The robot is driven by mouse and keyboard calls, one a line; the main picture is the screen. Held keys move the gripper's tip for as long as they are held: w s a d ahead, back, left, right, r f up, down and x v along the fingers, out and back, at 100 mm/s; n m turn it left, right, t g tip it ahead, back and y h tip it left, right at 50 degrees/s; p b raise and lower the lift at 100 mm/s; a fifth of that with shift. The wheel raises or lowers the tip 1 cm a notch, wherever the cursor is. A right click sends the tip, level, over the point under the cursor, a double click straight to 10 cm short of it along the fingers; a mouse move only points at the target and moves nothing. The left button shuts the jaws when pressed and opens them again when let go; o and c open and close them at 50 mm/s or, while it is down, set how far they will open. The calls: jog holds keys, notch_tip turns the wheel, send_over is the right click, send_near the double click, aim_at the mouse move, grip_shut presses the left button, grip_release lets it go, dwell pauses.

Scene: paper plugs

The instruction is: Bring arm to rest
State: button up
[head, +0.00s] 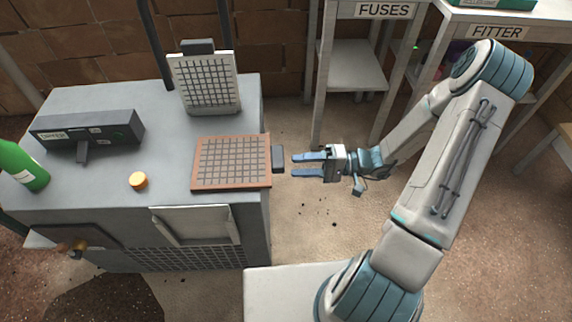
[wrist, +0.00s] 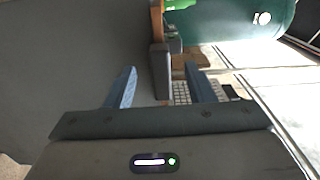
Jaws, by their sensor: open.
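My gripper (head: 308,165) is open and empty in the head view, with its two blue fingers pointing left. The fingertips are a short gap to the right of a dark block (head: 278,159) on the right edge of a brown-framed grid panel (head: 231,162). That panel lies on the grey cabinet top. In the wrist view my two blue fingers (wrist: 162,90) stand apart, and the dark block (wrist: 160,72) shows between and beyond them. My arm reaches in from the right of the head view, with its elbow raised.
A white grid panel (head: 207,84) stands upright at the cabinet's back. Shelves marked FUSES (head: 384,10) and FITTER (head: 497,32) stand behind my arm.

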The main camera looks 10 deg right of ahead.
jog(key=d, duration=0.8)
jog(key=shift+s+d, duration=0.2)
jog(key=shift+d, duration=0.05)
jog(key=s+r+h+p, duration=0.3)
jog(key=r+h+p, duration=0.2)
jog(key=r, duration=0.6)
jog(key=s+a+r+t+h+p, duration=0.1)
jog(key=s+r+h+p, duration=0.3)
jog(key=r+h, duration=0.3)
jog(key=s+a+r+t+h+p, duration=0.1)
jog(key=s+r+h+p, duration=0.3)
jog(key=r, duration=1.1)
jog(key=shift+a+r+h+p, duration=0.15)
jog(key=shift+a+h+p, duration=0.1)
jog(key=shift+h+p, duration=0.85)
